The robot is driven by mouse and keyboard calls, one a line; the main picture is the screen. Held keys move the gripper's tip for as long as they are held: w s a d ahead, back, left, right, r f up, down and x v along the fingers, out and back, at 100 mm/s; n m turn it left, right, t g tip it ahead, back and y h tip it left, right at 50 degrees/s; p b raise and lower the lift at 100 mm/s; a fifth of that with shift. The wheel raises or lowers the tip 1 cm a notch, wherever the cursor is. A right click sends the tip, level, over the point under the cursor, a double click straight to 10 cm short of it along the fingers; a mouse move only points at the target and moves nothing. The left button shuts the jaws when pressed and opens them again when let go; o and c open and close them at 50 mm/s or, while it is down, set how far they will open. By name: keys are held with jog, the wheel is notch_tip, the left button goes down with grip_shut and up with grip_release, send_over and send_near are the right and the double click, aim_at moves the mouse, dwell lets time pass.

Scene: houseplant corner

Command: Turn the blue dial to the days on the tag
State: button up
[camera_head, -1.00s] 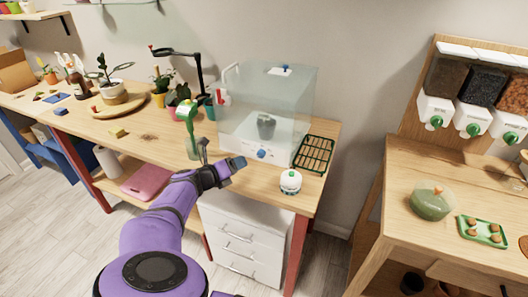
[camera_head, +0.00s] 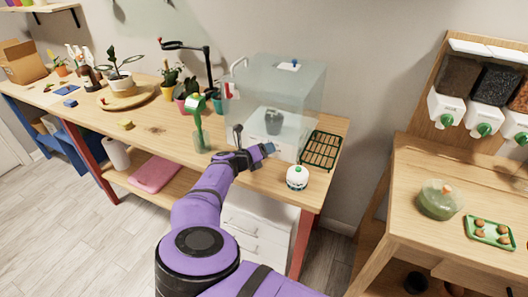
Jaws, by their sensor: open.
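The clear propagation box (camera_head: 300,95) stands on the wooden bench, with a dark pot (camera_head: 273,121) inside. Its white base (camera_head: 287,153) carried a blue dial on the front in the earlier view. My gripper (camera_head: 269,149) is now in front of that spot and hides the dial, or blends with it. The gripper is open, its blue-tipped fingers pointing right; I cannot tell whether they touch the dial. A small red-and-white piece (camera_head: 228,90) hangs at the box's left side, perhaps the tag; no writing on it is readable.
A small white jar (camera_head: 297,178) stands right of my gripper, near the bench edge. A green rack (camera_head: 320,150) lies right of the box.

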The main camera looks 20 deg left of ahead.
jog(key=c, duration=0.9)
jog(key=m+y, duration=0.2)
jog(key=m, duration=0.1)
jog(key=shift+d+r, duration=0.1)
jog(key=m+y, duration=0.3)
jog(key=shift+s+d+m, duration=0.1)
jog(key=shift+d+m, duration=0.1)
jog(key=shift+m, duration=0.1)
jog(key=m+y, duration=0.2)
jog(key=m, duration=0.1)
jog(key=shift+d, duration=0.15)
jog(key=m+t+y, duration=0.1)
jog(key=m+y, duration=0.1)
jog(key=m, duration=0.2)
jog(key=shift+d+y, duration=0.1)
jog(key=shift+y, duration=0.3)
